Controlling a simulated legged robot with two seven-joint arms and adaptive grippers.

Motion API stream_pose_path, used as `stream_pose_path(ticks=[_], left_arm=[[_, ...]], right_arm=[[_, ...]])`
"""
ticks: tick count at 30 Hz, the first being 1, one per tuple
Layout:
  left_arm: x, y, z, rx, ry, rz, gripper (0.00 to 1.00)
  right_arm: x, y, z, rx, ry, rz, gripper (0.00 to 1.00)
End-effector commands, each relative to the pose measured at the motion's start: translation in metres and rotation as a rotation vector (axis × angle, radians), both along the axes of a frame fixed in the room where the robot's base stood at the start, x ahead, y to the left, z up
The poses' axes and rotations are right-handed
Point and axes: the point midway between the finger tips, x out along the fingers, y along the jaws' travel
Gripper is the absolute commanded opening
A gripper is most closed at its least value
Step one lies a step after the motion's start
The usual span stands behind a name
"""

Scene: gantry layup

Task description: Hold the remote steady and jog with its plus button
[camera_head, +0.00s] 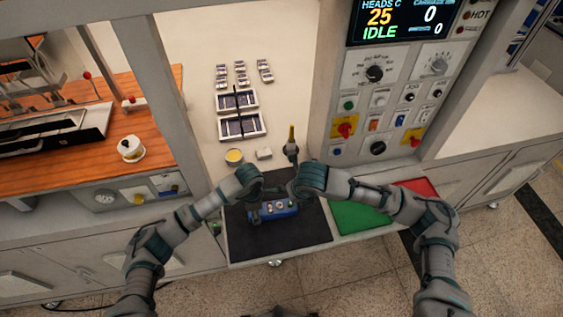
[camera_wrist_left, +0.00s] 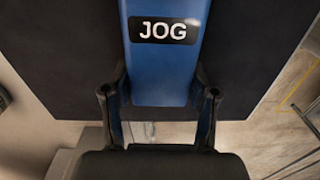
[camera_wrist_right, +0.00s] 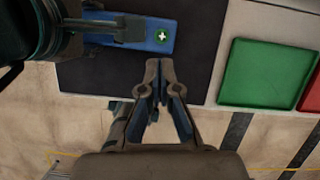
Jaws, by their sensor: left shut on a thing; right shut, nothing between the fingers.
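The blue remote (camera_head: 272,210) lies over the black mat (camera_head: 280,236) in the head view. In the left wrist view the remote (camera_wrist_left: 165,70) shows its JOG label, and my left gripper (camera_wrist_left: 160,92) is shut on its near end. In the right wrist view a green button with a white plus (camera_wrist_right: 162,36) shows on the remote's end. My right gripper (camera_wrist_right: 158,66) is shut and empty, with its tips just below the remote's plus end in that picture and apart from the button. Whether the remote touches the mat is hard to tell.
A green tray (camera_head: 358,216) and a red tray (camera_head: 420,188) lie right of the mat. A control panel (camera_head: 388,95) stands behind, its display reading IDLE. A yellow-topped tin (camera_head: 234,156) and small trays (camera_head: 240,124) sit farther back on the bench.

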Motion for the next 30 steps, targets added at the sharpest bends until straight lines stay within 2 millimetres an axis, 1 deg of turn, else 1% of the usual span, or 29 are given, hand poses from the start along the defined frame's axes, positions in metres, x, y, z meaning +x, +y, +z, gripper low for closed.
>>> stream_pose_path(ticks=[2, 4, 7, 11, 12, 15, 18, 21, 25, 30], left_arm=[[0.0, 0.0, 0.0, 0.0, -0.001, 0.001, 0.1], [0.0, 0.0, 0.0, 0.0, -0.001, 0.001, 0.1], [0.0, 0.0, 0.0, 0.0, 0.0, 0.0, 0.1], [0.0, 0.0, 0.0, 0.0, 0.0, 0.0, 0.1], [0.0, 0.0, 0.0, 0.0, 0.0, 0.0, 0.1], [0.0, 0.0, 0.0, 0.0, -0.001, 0.0, 0.1], [0.0, 0.0, 0.0, 0.0, -0.001, 0.001, 0.1], [0.0, 0.0, 0.0, 0.0, -0.001, 0.001, 0.1], [0.0, 0.0, 0.0, 0.0, -0.001, 0.001, 0.1], [0.0, 0.0, 0.0, 0.0, -0.001, 0.001, 0.1]], right_arm=[[0.001, 0.0, 0.001, 0.003, 0.004, -0.014, 0.0], [0.004, 0.0, 0.002, 0.017, 0.019, -0.066, 0.0], [0.012, -0.002, 0.007, 0.055, 0.064, -0.231, 0.0], [0.025, -0.005, 0.018, 0.13, 0.16, -0.578, 0.0], [0.028, -0.005, 0.022, 0.152, 0.194, -0.699, 0.0], [0.036, -0.007, 0.033, 0.199, 0.274, -0.992, 0.0], [0.04, -0.008, 0.042, 0.225, 0.346, -1.251, 0.0], [0.043, -0.008, 0.05, 0.239, 0.398, -1.453, 0.0], [0.044, -0.008, 0.056, 0.242, 0.438, -1.615, 0.0], [0.045, -0.008, 0.058, 0.242, 0.453, -1.68, 0.0]])
